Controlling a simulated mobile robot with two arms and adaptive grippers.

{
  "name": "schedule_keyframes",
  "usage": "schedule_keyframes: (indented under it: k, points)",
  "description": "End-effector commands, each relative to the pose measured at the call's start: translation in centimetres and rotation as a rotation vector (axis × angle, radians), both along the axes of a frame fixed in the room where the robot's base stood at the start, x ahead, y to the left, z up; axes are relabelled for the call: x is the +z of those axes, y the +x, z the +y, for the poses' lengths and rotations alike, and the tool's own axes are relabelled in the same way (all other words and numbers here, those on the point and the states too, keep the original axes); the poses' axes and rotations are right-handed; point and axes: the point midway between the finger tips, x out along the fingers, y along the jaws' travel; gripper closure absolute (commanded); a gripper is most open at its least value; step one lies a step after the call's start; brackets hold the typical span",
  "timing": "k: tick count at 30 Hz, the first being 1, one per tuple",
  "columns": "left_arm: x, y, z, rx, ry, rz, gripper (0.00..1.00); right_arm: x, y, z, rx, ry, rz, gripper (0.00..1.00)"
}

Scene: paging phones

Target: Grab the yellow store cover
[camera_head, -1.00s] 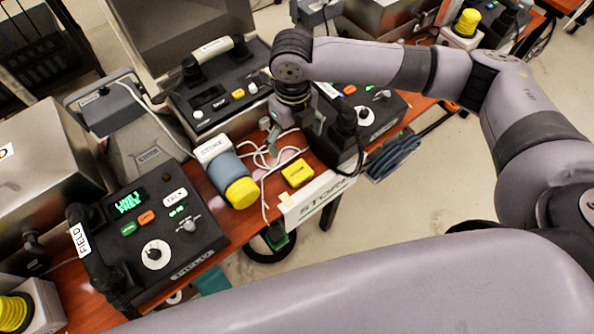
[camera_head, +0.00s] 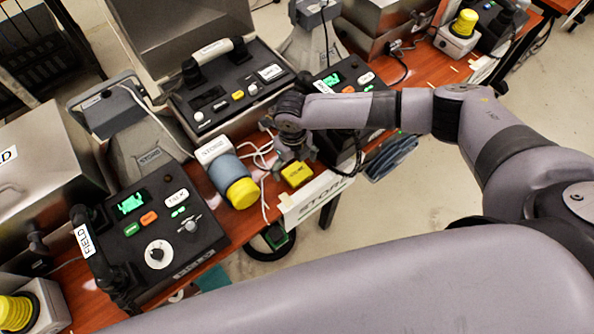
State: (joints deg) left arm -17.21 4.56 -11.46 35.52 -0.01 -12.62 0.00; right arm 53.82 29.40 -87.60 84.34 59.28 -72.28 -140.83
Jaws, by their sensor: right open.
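The yellow store cover (camera_head: 297,174) is a small yellow block with faint lettering on the red-brown table, near its front edge above the white STORE sign. My right gripper (camera_head: 289,160) is directly behind it in the camera_head view, pointing down, open, with its fingers close to the cover's far side. I cannot tell whether they touch it. The wrist hides part of the table behind. A grey cylinder with a yellow cap (camera_head: 242,192) lies left of the cover, beside the white STORE box. My left gripper is not in view.
White cables (camera_head: 262,160) lie between the cylinder and the cover. The FIELD phone (camera_head: 155,235) stands at left, a silver-lidded phone (camera_head: 225,85) behind, and another black phone (camera_head: 340,80) at right. The STORE sign (camera_head: 312,198) hangs at the table's front edge.

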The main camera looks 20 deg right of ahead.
Motion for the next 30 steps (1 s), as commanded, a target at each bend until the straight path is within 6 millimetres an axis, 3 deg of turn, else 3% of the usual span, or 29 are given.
schedule_keyframes:
  k: [10, 30]
  points:
    - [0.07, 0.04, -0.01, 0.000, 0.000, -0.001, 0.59, -0.92, -0.03, -0.02, -0.001, 0.000, 0.000, 0.17]
    - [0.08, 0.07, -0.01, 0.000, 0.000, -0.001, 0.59, -0.87, -0.01, -0.03, -0.001, 0.000, 0.000, 0.62]
